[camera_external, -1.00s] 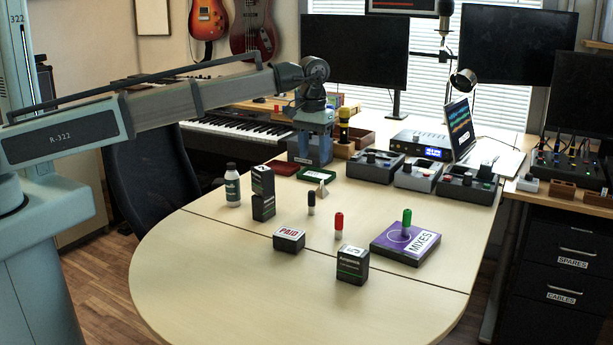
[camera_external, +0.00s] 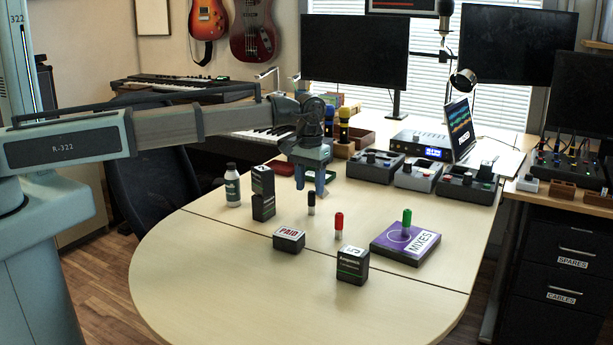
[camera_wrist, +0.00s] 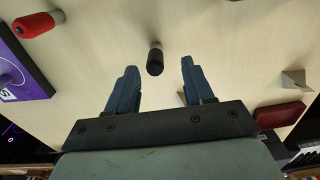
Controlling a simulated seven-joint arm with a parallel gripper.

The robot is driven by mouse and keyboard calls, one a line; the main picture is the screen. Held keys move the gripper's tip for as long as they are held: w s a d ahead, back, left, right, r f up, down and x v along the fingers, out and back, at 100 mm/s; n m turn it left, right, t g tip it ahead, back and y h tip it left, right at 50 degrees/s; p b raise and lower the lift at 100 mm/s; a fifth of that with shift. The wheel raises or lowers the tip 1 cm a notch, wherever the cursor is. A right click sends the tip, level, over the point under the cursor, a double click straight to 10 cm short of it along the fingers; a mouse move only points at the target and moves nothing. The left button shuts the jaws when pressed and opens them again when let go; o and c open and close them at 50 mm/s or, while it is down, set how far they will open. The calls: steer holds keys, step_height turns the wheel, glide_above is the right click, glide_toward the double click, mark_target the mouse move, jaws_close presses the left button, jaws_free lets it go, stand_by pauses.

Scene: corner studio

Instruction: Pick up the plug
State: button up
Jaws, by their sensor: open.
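Three small upright plug-like pieces show; I cannot tell which one the task means. A black one (camera_external: 311,203) with a paler lower part stands on the table. A red one (camera_external: 339,221) stands to its right, and a green one (camera_external: 407,217) stands on the purple MIXES box (camera_external: 420,248). My gripper (camera_external: 311,182) is open and empty, just above and behind the black piece. In the wrist view, the black piece (camera_wrist: 155,61) shows between the two open fingertips, apart from both. The red piece (camera_wrist: 38,23) is at upper left there.
A bottle (camera_external: 232,186), stacked dark boxes (camera_external: 263,194), a PAID box (camera_external: 289,239) and a dark box marked 5 (camera_external: 352,266) stand nearby. A pale wedge (camera_wrist: 294,80) and a dark red tray (camera_wrist: 280,114) lie to the right in the wrist view. The table front is clear.

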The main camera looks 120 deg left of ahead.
mark_target(311, 191)
steer(key=f, duration=0.5)
steer(key=shift+w+d, duration=0.1)
steer(key=shift+w, duration=0.2)
jaws_close()
